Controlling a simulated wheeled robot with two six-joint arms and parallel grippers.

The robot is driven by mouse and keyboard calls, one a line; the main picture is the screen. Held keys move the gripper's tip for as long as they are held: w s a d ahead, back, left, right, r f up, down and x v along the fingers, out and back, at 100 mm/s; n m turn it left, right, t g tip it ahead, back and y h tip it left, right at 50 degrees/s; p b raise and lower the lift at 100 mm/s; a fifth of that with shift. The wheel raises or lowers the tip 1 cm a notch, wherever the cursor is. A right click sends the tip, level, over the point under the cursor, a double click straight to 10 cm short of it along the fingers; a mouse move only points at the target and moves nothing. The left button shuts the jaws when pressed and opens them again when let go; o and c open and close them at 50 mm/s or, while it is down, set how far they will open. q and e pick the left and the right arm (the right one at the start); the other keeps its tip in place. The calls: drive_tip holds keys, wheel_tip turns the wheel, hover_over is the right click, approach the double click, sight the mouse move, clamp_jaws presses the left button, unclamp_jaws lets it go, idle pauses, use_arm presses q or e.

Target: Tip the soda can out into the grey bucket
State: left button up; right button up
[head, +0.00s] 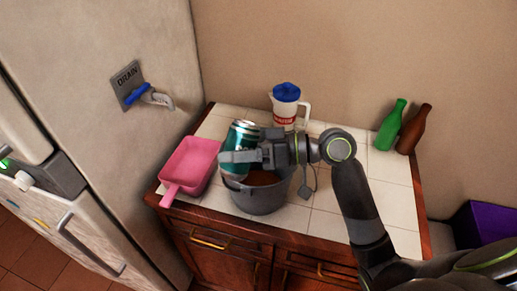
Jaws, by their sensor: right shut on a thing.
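The soda can (241,135) is teal with a silver rim and is tilted slightly, its top leaning right. My right gripper (238,157) is shut on the can and holds it over the left part of the grey bucket (259,203). The bucket stands upright on the tiled counter, and brownish contents or its inner floor show inside. My left gripper is not in view.
A pink dustpan-like tray (189,163) lies left of the bucket. A white pitcher with a blue lid (286,103) stands behind. A green bottle (391,126) and a brown bottle (413,130) stand at the right back. The counter (325,224) has free tiles right of the bucket.

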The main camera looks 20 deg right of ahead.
drive_tip(key=shift+f+m, duration=0.2)
drive_tip(key=shift+m, duration=0.1)
drive_tip(key=shift+f+m+y, duration=0.15)
drive_tip(key=shift+m+y, duration=0.25)
drive_tip(key=shift+m, duration=0.1)
drive_tip(key=shift+r+m+p, duration=0.3)
drive_tip(key=shift+r+p, duration=0.05)
drive_tip(key=shift+p, duration=0.2)
drive_tip(key=m+p, duration=0.1)
drive_tip(key=r+m+y+p, duration=0.1)
drive_tip(key=shift+s+a+r+p, duration=0.15)
drive_tip(key=shift+s+a+p, duration=0.1)
drive_tip(key=shift+s+p, duration=0.05)
drive_tip(key=shift+r+m+t+y+p, duration=0.4)
drive_tip(key=shift+m+y+p, duration=0.1)
drive_tip(key=shift+m+p, duration=0.45)
drive_tip(key=shift+w+d+f+m+b, duration=0.1)
drive_tip(key=shift+f+m+b, duration=0.15)
drive_tip(key=shift+f+b, duration=0.15)
drive_tip(key=shift+w+d+m, duration=0.25)
drive_tip(key=shift+w+m, duration=0.05)
drive_tip(key=shift+m, duration=0.1)
drive_tip(key=shift+d+m+t+y+b, duration=0.1)
drive_tip(key=shift+m+t+y+b, duration=0.2)
drive_tip(key=shift+b, duration=0.1)
